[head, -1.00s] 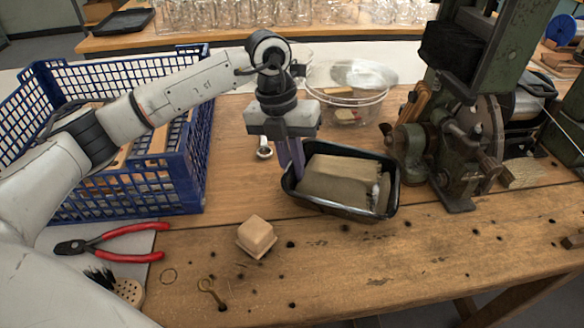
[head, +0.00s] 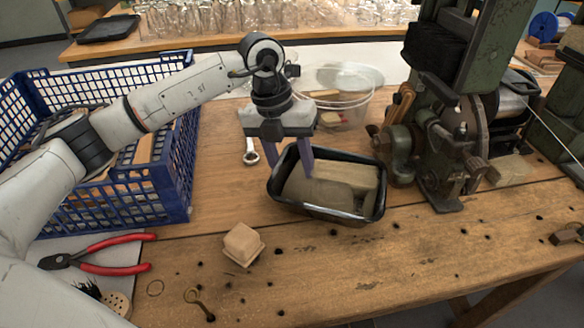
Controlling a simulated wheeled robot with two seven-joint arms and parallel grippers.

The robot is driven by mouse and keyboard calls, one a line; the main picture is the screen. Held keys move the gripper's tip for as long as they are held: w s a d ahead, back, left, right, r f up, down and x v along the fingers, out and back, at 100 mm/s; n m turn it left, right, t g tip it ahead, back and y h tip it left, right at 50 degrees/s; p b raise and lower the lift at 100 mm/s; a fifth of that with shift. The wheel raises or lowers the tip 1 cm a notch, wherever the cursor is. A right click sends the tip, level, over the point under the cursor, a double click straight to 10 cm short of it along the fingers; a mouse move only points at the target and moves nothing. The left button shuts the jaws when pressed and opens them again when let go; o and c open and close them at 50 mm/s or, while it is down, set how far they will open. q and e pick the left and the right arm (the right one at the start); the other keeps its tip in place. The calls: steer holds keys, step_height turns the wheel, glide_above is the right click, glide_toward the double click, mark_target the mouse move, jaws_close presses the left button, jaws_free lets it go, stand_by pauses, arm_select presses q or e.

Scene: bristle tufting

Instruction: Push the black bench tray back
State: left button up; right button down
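The black bench tray (head: 345,216) sits on the wooden bench, in the middle of the head view. It holds a pale wooden block and what looks like brown card or wood. My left gripper (head: 290,162) is at the tray's back left rim. Its two purple fingers are spread apart, one inside the tray and the other at or behind the rim. I cannot tell whether either finger touches the tray. My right gripper is not in view.
A blue crate (head: 160,190) stands left of the tray. A green machine (head: 440,150) stands close on its right. A small wooden block (head: 242,243) and red-handled pliers (head: 110,268) lie in front.

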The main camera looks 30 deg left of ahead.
arm_select(q)
steer(key=v, duration=1)
steer(key=shift+r+p, duration=0.2)
steer(key=shift+p, duration=0.15)
steer(key=shift+s, duration=0.1)
